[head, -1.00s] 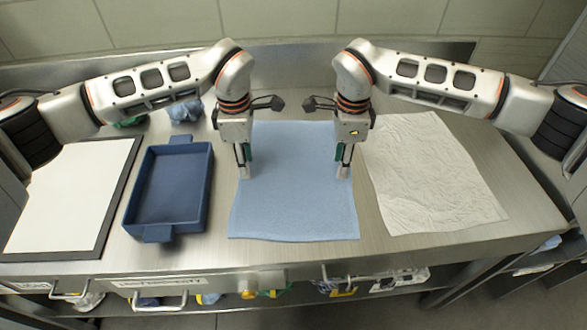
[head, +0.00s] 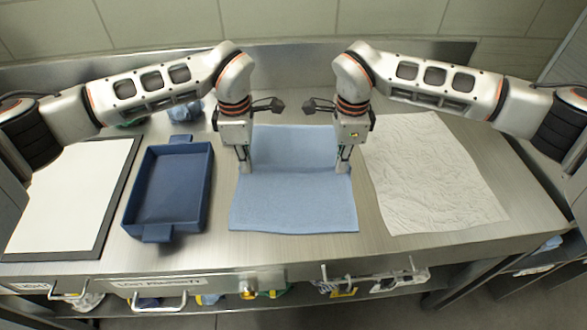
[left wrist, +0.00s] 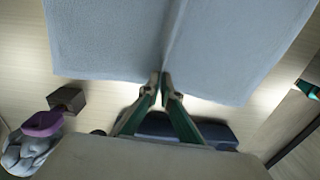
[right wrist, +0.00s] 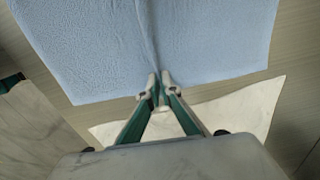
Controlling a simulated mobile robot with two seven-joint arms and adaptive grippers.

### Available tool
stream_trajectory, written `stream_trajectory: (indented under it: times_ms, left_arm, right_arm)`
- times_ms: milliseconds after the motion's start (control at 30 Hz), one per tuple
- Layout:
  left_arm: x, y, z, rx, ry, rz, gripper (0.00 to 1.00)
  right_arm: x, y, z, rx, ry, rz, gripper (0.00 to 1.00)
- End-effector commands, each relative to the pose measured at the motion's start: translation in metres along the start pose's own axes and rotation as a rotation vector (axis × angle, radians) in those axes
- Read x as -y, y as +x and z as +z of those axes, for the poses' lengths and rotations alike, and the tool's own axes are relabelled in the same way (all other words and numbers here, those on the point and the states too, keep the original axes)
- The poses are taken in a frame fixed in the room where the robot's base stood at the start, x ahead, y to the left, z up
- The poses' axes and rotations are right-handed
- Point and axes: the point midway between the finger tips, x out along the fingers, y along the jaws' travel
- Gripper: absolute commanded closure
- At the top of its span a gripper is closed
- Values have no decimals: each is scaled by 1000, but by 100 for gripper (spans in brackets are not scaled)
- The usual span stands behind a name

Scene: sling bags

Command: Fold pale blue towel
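The pale blue towel (head: 293,205) lies on the steel table between my two arms. A crease runs across it between my grippers, with a flat far part and a flat near part. My left gripper (head: 246,168) is shut on the towel's left edge, about halfway along. In the left wrist view its fingertips (left wrist: 161,76) meet at a ridge in the cloth (left wrist: 110,40). My right gripper (head: 343,167) is shut on the right edge in the same way. In the right wrist view the closed fingertips (right wrist: 159,76) pinch a ridge of the towel (right wrist: 205,40).
A blue tray (head: 172,190) stands left of the towel, and a white board with a dark border (head: 70,195) lies further left. A wrinkled white cloth (head: 435,175) lies at right. A small blue bundle (head: 186,112) sits behind the tray. Bare steel borders the towel's front.

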Motion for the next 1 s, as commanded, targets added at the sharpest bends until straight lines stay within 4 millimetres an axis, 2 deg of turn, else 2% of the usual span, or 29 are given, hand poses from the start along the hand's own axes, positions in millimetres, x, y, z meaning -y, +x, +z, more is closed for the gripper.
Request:
stream_trajectory:
  times_ms: [167,633,1000]
  left_arm:
    - [0,-6,0,-1,0,1,100]
    - [-1,-43,0,0,0,6,100]
    - [-1,-47,0,0,0,5,100]
  right_arm:
    - [0,-6,0,-2,0,0,100]
    - [1,-43,0,-1,1,-5,100]
    - [0,-47,0,-1,0,-5,100]
